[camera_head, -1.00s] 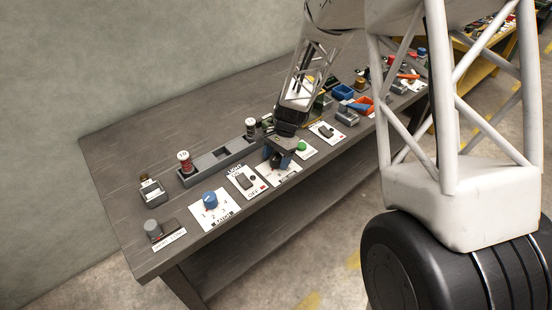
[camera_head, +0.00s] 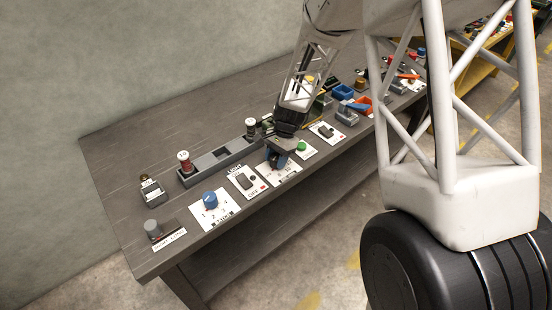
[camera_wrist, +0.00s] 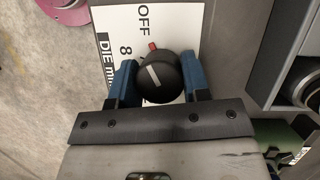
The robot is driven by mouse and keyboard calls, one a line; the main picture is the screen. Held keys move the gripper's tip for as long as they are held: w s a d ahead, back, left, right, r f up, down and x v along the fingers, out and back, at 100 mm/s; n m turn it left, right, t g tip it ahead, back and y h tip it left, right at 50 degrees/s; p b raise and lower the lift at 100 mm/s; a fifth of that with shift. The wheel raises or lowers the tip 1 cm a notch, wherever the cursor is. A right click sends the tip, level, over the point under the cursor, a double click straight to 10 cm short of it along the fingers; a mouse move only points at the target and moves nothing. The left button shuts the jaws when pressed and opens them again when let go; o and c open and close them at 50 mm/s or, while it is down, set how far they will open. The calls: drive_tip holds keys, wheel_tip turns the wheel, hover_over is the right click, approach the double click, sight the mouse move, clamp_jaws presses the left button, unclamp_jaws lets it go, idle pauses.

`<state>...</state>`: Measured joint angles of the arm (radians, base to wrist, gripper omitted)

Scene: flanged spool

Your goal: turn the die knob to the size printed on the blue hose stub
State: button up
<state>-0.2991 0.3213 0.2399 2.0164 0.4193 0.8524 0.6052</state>
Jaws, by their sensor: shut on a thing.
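The die knob (camera_wrist: 160,80) is round and black with a white pointer line, on a white plate (camera_wrist: 168,20) marked OFF, 8 and DIE mm. In the wrist view the line slants up and left, roughly towards the 8; the other marks are mostly hidden. My gripper (camera_wrist: 157,70) has its blue fingers on both sides of the knob and is shut on it. In the head view my gripper (camera_head: 278,160) is down at the die plate (camera_head: 282,178), largely covering the knob. I cannot make out a blue hose stub or its printed size.
Left of the die plate are a light switch plate (camera_head: 246,181) and a plate with a blue knob (camera_head: 210,199). A green button (camera_head: 301,146) is close on the right. A grey rack (camera_head: 205,168) with a red-banded spool (camera_head: 184,162) stands behind. Blue and orange bins lie farther right.

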drive_tip(key=shift+n, duration=0.4)
drive_tip(key=n+h, duration=0.1)
drive_tip(key=n, duration=0.2)
drive_tip(key=shift+g+h, duration=0.3)
drive_tip(key=n, duration=0.2)
drive_tip(key=n+h, duration=0.1)
drive_tip(key=n, duration=0.1)
drive_tip(key=shift+n+h, duration=0.3)
drive_tip(key=o, duration=0.9)
drive_tip(key=shift+o, duration=0.2)
drive_tip(key=v, duration=0.7)
drive_tip(key=shift+w+r, duration=0.2)
drive_tip(key=shift+r, duration=0.15)
drive_tip(key=shift+a, duration=0.1)
